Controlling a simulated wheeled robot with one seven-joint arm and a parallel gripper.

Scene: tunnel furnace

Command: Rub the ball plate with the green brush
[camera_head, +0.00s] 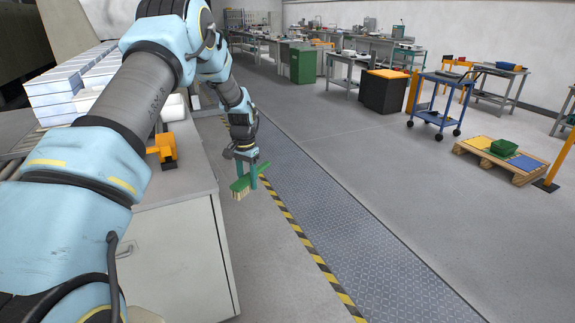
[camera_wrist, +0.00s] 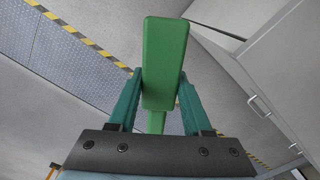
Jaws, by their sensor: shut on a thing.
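The green brush (camera_head: 240,189) hangs in my gripper (camera_head: 254,176) above the floor, to the right of the grey cabinet, with its pale bristles pointing down. In the wrist view the brush's green block (camera_wrist: 165,62) lies between the two teal fingers of my gripper (camera_wrist: 159,76), which are shut on it. Its bristles are hidden in the wrist view. I cannot make out a ball plate in either view.
The grey cabinet (camera_head: 180,262) stands left of the brush, with an orange object (camera_head: 163,150) on its top. White blocks (camera_head: 62,92) are stacked behind. A black-and-yellow floor stripe (camera_head: 305,243) and a clear walkway (camera_head: 330,215) lie to the right.

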